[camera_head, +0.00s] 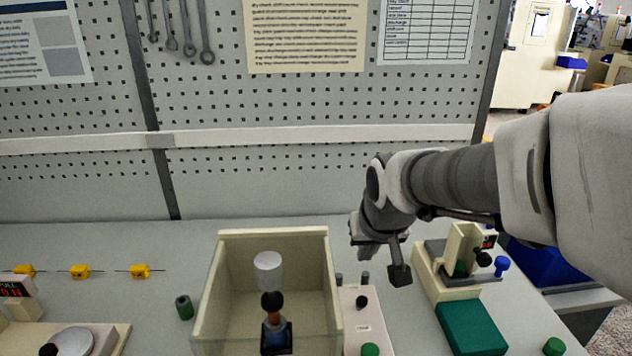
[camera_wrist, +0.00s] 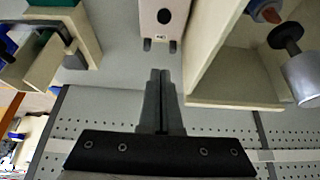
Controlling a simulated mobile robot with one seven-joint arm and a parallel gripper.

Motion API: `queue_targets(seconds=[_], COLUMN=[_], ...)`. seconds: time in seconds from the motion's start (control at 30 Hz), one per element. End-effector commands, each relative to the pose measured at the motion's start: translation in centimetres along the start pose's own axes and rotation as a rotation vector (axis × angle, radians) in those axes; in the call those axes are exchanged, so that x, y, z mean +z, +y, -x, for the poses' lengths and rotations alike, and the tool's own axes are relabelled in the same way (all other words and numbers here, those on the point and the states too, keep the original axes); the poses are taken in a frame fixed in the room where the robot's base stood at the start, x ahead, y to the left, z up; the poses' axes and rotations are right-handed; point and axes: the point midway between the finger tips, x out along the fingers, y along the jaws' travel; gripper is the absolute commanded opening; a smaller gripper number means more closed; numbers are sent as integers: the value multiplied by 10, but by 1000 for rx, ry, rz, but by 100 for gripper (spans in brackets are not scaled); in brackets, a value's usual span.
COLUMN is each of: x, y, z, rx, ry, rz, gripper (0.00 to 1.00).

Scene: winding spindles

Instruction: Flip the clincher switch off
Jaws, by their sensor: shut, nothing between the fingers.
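No label that I can read names the clincher. On the right of the table a cream machine (camera_head: 466,245) with a teal block (camera_head: 471,327) has a small red-marked switch panel (camera_head: 489,241) and a black knob (camera_head: 483,259); its switch position is too small to tell. Part of this machine shows at the upper left of the wrist view (camera_wrist: 88,38). A narrow cream unit (camera_head: 362,325) with a black knob stands in the middle, also in the wrist view (camera_wrist: 160,32). My gripper (camera_head: 399,274) is shut and empty above the table, between the two, beyond the narrow unit's end in the wrist view (camera_wrist: 160,74).
A cream open box (camera_head: 212,300) holding a spindle with a clear cup (camera_head: 268,272) stands left of the narrow unit. A green cylinder (camera_head: 184,307) and several yellow pieces (camera_head: 80,271) lie further left. A pegboard (camera_head: 300,110) closes the back. A blue bin (camera_head: 540,262) is at right.

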Motion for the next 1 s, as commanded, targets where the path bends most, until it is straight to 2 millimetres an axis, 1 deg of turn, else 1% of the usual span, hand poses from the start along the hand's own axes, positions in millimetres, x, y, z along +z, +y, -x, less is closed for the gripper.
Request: queue_targets(seconds=[0.03, 0.2, 0.67, 0.77, 0.87, 1.0], x=[0, 4, 5, 8, 16, 35], y=[0, 0, 0, 2, 5, 10], z=[8, 19, 24, 37, 60, 97], rx=[0, 0, 0, 2, 5, 7], ry=[3, 1, 1, 3, 5, 5], rz=[0, 0, -1, -1, -2, -2], gripper=[0, 0, 0, 0, 0, 0])
